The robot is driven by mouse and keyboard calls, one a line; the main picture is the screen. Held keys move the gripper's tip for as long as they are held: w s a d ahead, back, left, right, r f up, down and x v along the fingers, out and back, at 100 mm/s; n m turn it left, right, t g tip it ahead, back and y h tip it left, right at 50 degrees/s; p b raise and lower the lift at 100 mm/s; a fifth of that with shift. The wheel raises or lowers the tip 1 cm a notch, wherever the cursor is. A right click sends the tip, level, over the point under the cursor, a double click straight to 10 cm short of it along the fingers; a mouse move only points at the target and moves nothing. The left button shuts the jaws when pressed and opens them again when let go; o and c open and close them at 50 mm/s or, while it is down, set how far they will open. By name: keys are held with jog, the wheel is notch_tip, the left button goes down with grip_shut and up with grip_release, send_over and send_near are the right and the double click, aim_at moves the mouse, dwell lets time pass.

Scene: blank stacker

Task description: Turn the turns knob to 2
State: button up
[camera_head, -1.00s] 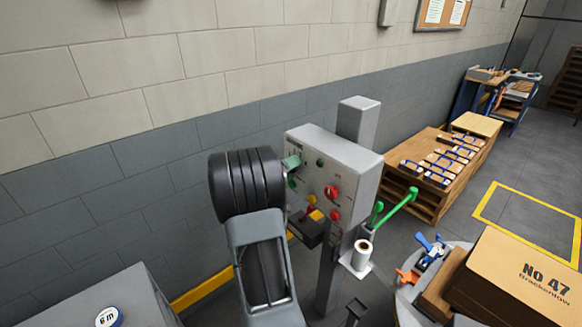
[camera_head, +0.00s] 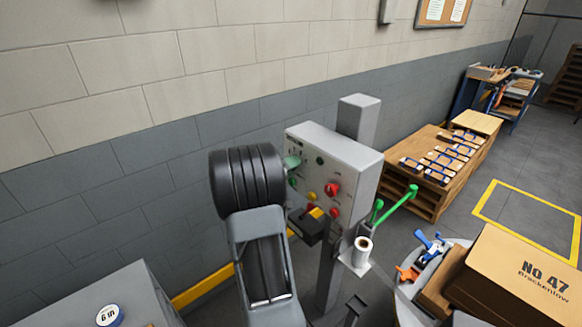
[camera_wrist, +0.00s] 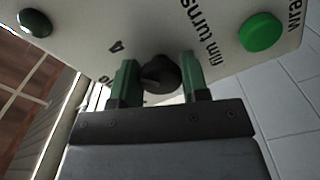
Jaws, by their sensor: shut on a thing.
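The turns knob (camera_wrist: 160,73) is a dark round knob on a pale panel, in the middle of the wrist view. Lettering reading "film turns" and a "4" show beside it, at a slant. My gripper (camera_wrist: 159,78) has its two green fingers shut on the knob, one on each side. The knob's pointer direction is not clear. In the head view the control panel (camera_head: 350,170) stands on a grey post, and my black and grey arm hides the gripper's body. A green part at the panel's upper left seems to be a finger.
A bright green button (camera_wrist: 261,32) and a dark green button (camera_wrist: 35,22) flank the knob. In the head view, a red knob (camera_head: 333,190) and a yellow button (camera_head: 311,196) share the panel. A large carton (camera_head: 510,270) stands at the right.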

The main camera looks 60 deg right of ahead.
jog(key=shift+f, duration=0.1)
jog(key=n+b, duration=0.4)
jog(key=n, duration=0.3)
jog(key=shift+n, duration=0.4)
jog(key=n, duration=0.4)
jog(key=shift+r, duration=0.25)
jog(key=shift+n, duration=1.9)
jog(key=o, duration=0.9)
